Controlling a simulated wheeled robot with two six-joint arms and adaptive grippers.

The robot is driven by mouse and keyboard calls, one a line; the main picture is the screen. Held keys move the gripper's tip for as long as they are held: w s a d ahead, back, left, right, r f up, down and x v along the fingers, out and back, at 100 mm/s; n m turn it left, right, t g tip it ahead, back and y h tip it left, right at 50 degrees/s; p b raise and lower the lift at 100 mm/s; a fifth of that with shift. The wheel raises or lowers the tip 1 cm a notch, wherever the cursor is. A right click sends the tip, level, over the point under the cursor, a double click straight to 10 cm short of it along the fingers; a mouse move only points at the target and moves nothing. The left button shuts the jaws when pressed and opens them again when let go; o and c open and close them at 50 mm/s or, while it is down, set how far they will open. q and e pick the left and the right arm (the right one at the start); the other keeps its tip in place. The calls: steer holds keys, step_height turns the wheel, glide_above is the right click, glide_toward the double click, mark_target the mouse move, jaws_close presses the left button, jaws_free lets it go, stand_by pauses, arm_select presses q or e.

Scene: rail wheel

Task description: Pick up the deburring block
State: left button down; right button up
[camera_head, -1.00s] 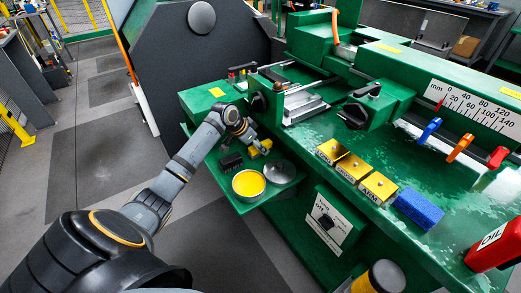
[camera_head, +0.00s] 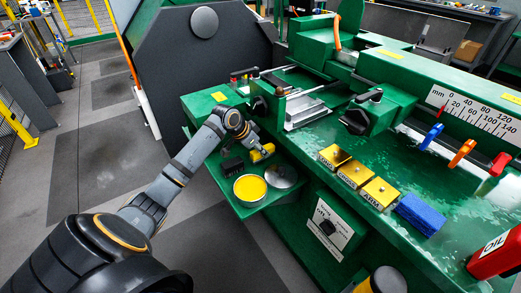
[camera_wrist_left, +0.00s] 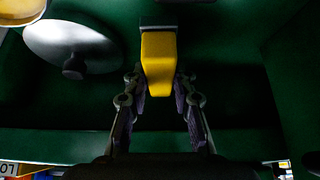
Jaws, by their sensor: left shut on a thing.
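The deburring block appears to be the yellow block (camera_head: 262,152) on the small green side tray (camera_head: 242,211). In the left wrist view the yellow block (camera_wrist_left: 158,62) has a grey end and sits between the finger pads. My left gripper (camera_head: 258,147) is shut on it from above, and it also shows in the left wrist view (camera_wrist_left: 160,95). The block is at tray level; I cannot tell whether it is clear of the surface. The fingers partly hide it in the head view. My right gripper is not in view.
An open tin of yellow paste (camera_head: 250,187), its round lid (camera_head: 282,174) and a dark block (camera_head: 231,165) stand close by on the tray. Yellow labelled blocks (camera_head: 356,174), a blue block (camera_head: 419,213) and a red oil can (camera_head: 494,256) are on the green machine bed.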

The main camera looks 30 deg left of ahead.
arm_select(q)
steer(key=s+d+r+p, duration=0.1)
steer(key=s+d+r, duration=0.5)
steer(key=s+d, duration=0.2)
steer(key=shift+s+r, duration=0.2)
steer(key=shift+s, duration=0.45)
